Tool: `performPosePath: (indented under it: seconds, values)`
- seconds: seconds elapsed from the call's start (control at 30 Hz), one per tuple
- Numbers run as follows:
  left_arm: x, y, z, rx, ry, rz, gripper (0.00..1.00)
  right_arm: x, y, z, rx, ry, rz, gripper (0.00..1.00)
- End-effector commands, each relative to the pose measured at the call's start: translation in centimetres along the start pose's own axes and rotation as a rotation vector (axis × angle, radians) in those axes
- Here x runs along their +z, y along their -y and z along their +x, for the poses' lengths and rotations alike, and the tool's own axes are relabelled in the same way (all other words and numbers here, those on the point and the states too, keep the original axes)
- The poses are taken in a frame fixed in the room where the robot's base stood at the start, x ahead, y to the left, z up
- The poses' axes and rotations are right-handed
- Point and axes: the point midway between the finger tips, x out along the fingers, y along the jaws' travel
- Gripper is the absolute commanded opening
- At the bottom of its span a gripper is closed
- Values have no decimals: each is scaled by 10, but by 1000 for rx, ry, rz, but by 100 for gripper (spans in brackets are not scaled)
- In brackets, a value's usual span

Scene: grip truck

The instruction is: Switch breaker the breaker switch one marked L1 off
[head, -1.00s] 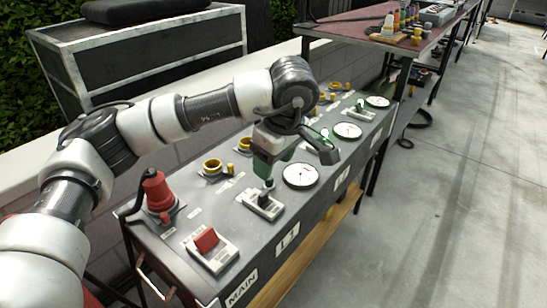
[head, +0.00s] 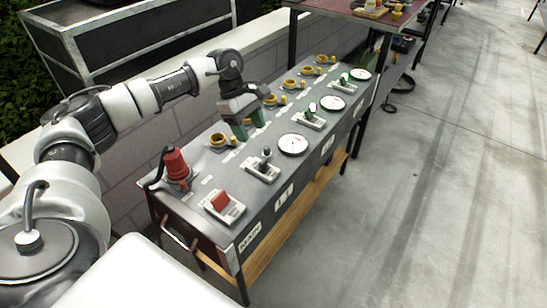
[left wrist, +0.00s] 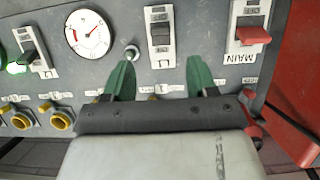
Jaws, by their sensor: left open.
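The L1 breaker switch (head: 263,170) is a pale plate with a dark lever, behind the L1 label (head: 284,195) on the grey panel. In the left wrist view the switch (left wrist: 160,35) appears upside down, beyond the fingertips. A small grey lamp (left wrist: 131,51) beside it looks unlit. My left gripper (head: 245,130) is open, with green fingers pointing down, over the panel behind and apart from the L1 switch. The fingers (left wrist: 160,80) also show in the left wrist view with nothing between them. My right gripper is out of view.
The red MAIN switch (head: 224,206) is nearer, with a red plug (head: 177,165) behind it. A round gauge (head: 293,144) and another switch (head: 312,119) with a lit lamp lie farther along. Yellow-ringed sockets (head: 219,141) line the back. The floor to the right is clear.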

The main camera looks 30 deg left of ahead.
Motion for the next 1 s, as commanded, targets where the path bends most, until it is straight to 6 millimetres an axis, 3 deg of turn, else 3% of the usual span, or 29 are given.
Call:
performPosePath:
  seconds: [0.53, 0.7, 1.0]
  values:
    - [0, 1, 91, -4, -1, 1, 57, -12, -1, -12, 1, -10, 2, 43]
    - [0, 0, 104, -1, -1, 1, 57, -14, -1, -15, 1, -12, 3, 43]
    - [0, 0, 106, -1, -1, 0, 57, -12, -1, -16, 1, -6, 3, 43]
